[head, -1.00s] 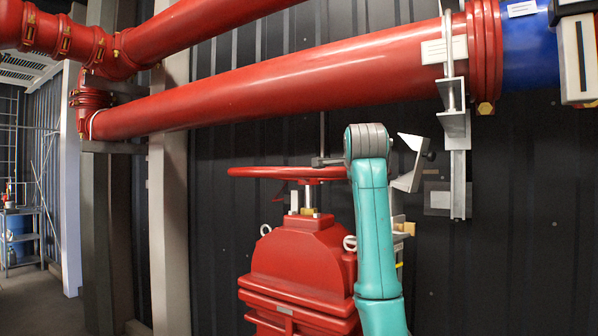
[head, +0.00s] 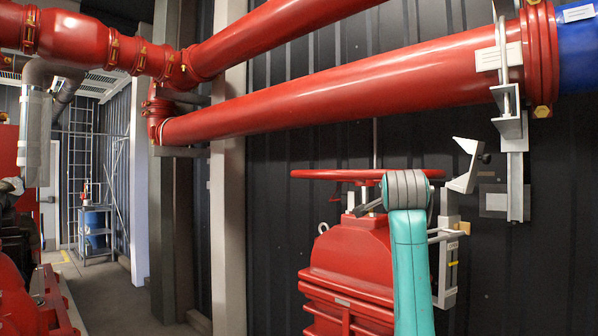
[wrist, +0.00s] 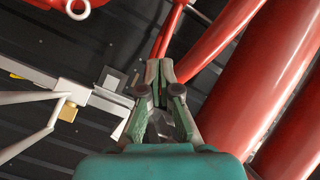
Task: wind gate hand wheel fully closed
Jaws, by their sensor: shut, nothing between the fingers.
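The red hand wheel (head: 325,174) lies level on top of the red gate valve (head: 352,258), its stem showing below the hub. In the head view my teal arm covers the right part of the wheel. My gripper (head: 368,208) shows just left of the arm link, below the rim, partly hidden. In the wrist view my gripper (wrist: 160,68) is shut with its fingertips together. Red bars that look like part of the wheel (wrist: 212,48) show beyond the tips. I cannot tell whether the fingers touch them.
Large red pipes (head: 350,95) run above the wheel; they fill the right of the wrist view (wrist: 272,75). A grey bracket (head: 515,150) hangs at right near the dark wall. A grey post (head: 229,200) stands left of the valve. Open floor (head: 125,295) lies further left.

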